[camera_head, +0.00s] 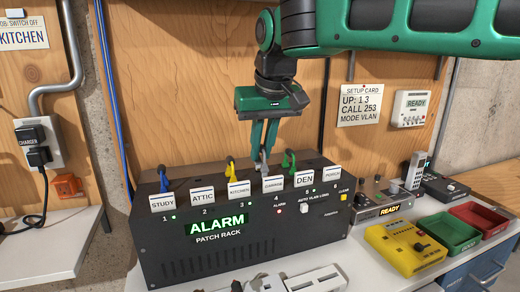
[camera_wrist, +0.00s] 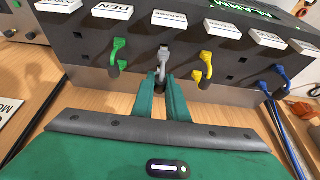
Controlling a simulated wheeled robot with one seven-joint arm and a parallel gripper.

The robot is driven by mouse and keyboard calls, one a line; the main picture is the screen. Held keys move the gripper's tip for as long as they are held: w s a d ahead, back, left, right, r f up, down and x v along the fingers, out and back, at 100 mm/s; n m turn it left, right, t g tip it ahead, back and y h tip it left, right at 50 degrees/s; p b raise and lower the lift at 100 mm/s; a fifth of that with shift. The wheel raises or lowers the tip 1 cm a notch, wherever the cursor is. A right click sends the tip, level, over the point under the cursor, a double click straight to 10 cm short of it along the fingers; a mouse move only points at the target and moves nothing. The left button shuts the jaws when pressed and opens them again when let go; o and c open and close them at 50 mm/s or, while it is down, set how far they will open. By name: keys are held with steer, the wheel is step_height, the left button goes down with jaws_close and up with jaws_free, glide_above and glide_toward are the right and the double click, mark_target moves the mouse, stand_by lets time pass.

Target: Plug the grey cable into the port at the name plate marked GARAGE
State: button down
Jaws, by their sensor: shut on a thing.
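The patch rack (camera_head: 250,235) stands on the bench, its lit display reading ALARM. The name plate GARAGE (camera_head: 273,184) is fourth from the left, above number 4; it also shows in the wrist view (camera_wrist: 167,18). My gripper (camera_head: 264,150) points down behind that plate and is shut on the grey cable's plug (camera_head: 262,168). In the wrist view the grey cable (camera_wrist: 163,54) sits between my fingertips, in line with the GARAGE plate.
A green cable (camera_head: 289,158) stands close on the right, by DEN. A yellow cable (camera_head: 231,166) and a blue cable (camera_head: 163,180) stand to the left. A yellow box (camera_head: 405,248), green tray (camera_head: 448,232) and red tray (camera_head: 482,218) lie right of the rack.

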steer(key=shift+f, duration=0.85)
stand_by(2.3)
steer(key=c, duration=1.7)
jaws_free()
steer(key=shift+o, duration=0.8)
steer(key=shift+o, duration=1.4)
steer(key=shift+r, duration=0.1)
steer(key=shift+r, duration=3.6)
